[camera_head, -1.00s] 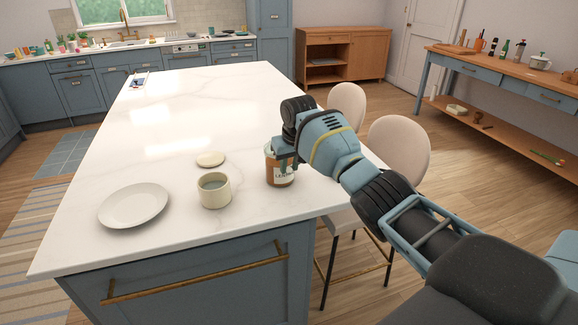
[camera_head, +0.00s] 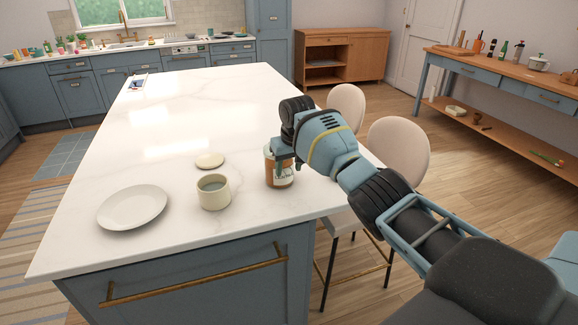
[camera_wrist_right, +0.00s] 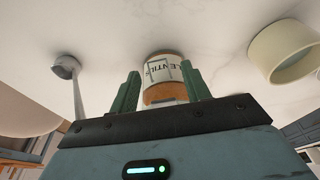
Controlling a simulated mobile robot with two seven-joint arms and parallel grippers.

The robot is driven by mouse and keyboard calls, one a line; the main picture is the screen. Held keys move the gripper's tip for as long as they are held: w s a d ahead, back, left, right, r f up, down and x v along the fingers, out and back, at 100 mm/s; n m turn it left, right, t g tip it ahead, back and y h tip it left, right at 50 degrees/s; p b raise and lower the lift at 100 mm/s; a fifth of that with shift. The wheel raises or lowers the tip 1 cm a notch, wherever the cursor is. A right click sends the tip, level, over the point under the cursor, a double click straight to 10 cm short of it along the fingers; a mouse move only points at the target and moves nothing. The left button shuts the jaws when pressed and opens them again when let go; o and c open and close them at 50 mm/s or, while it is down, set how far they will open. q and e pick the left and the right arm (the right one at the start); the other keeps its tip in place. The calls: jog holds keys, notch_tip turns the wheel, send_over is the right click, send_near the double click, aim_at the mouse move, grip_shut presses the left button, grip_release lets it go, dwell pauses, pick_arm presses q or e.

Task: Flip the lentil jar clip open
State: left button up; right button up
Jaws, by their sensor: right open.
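The lentil jar (camera_head: 280,176) stands upright on the white island top near its right front edge, with orange-brown contents and a pale label. In the right wrist view the jar (camera_wrist_right: 162,72) shows the word LENTILS upside down between and beyond the fingers. My right gripper (camera_head: 284,160) is at the jar's upper part in the head view and hides its top. Its two green fingers (camera_wrist_right: 158,90) are apart, one to each side of the jar in the picture. Whether they touch the jar I cannot tell. The clip is not clearly visible. My left gripper is out of view.
A cream cup (camera_head: 213,193) stands left of the jar, with a small round lid (camera_head: 210,160) behind it. A white plate (camera_head: 132,207) lies farther left. Two chairs (camera_head: 398,150) stand along the island's right side. The island top (camera_head: 190,110) behind is mostly clear.

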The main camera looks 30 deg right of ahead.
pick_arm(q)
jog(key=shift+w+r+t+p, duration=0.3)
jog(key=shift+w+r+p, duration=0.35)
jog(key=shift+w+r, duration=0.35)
pick_arm(e)
jog(key=v, duration=0.7)
jog(key=shift+r, duration=0.4)
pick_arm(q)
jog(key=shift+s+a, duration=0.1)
pick_arm(e)
jog(key=shift+s, duration=0.1)
